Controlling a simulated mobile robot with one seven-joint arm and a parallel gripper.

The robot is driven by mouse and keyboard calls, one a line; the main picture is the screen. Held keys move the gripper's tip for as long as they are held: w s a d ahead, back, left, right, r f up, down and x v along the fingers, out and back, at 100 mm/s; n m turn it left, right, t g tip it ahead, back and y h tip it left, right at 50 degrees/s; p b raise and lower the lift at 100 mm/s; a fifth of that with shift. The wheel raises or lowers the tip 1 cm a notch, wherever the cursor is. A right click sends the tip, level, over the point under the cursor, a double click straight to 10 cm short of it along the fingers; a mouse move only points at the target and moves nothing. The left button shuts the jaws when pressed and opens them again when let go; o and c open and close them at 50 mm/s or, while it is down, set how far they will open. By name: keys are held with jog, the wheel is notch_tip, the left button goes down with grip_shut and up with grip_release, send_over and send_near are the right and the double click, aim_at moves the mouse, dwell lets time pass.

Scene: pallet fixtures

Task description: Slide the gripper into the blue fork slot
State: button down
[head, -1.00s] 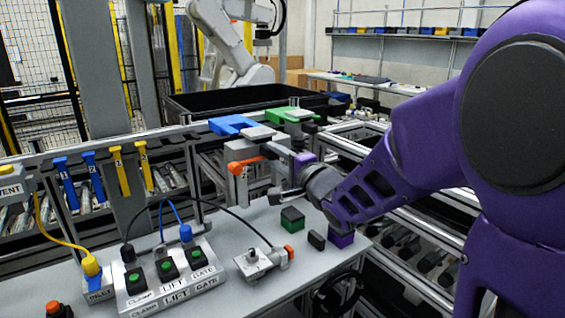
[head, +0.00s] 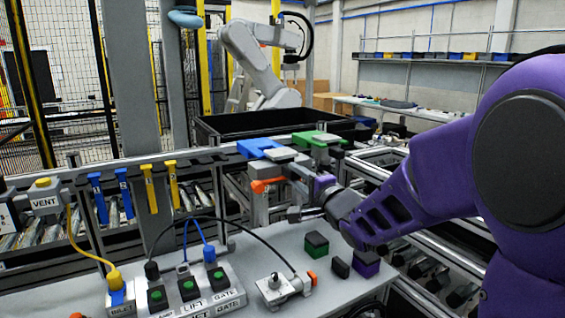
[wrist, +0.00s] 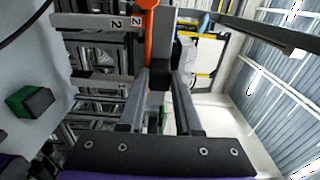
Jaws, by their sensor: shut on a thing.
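The blue fork slot (head: 258,147) is a flat blue bracket at the fixture's rear edge in the head view, left of a similar green one (head: 318,138). An orange handle (head: 265,185) sits just below the blue bracket. It also shows upright in the wrist view (wrist: 151,40). My gripper (head: 287,175) reaches in from the right, below and beside the blue bracket. The exact contact is partly hidden. I cannot see the inside of the blue slot.
Blue and yellow hooks hang at left. A black bin (head: 270,125) stands behind.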

aim_at(288, 169)
jog(key=shift+s+d+r, duration=0.15)
jog(key=shift+s+d, duration=0.2)
jog(key=shift+s, duration=0.1)
jog(key=shift+w+a, duration=0.15)
dwell(1.0)
jog(key=shift+w+a, duration=0.35)
jog(key=shift+w, duration=0.2)
jog(key=shift+w+a, duration=0.1)
jog(key=shift+w, duration=0.05)
jog(key=shift+w+a, duration=0.35)
jog(key=shift+w, duration=0.2)
jog(key=shift+p, duration=0.3)
dwell(0.3)
jog(key=shift+w+a, duration=0.4)
jog(key=shift+w, duration=0.2)
dwell(0.4)
